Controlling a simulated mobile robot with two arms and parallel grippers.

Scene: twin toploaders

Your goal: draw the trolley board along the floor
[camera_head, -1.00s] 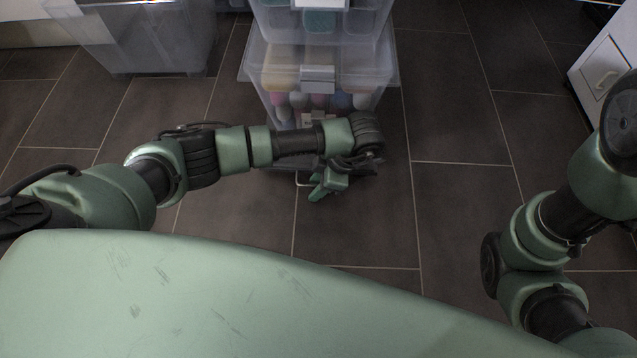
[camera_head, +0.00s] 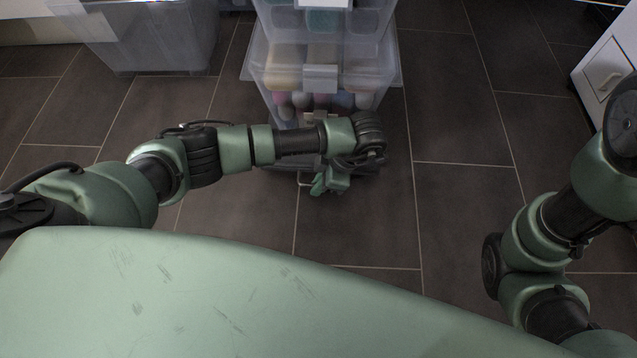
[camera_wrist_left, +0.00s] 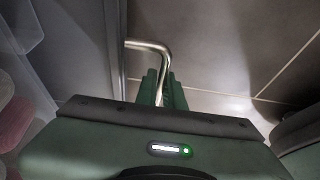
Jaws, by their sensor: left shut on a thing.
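The trolley board (camera_head: 374,172) lies low on the floor, mostly hidden under the stacked clear drawers and behind my left arm. Its bent metal handle (camera_head: 302,180) shows beside my left gripper (camera_head: 320,188). In the left wrist view, the shiny handle (camera_wrist_left: 148,45) runs along the board's edge side and bends down between the fingers of my left gripper (camera_wrist_left: 164,88). The fingers are closed around it. My right arm is at the right of the head view, but its gripper is out of frame.
A stack of clear drawers (camera_head: 280,60) with colourful contents stands over the board. A clear bin (camera_head: 160,40) stands at the far left, and a white cabinet (camera_head: 603,62) at the right. The dark tiled floor (camera_head: 460,190) between stack and cabinet is clear.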

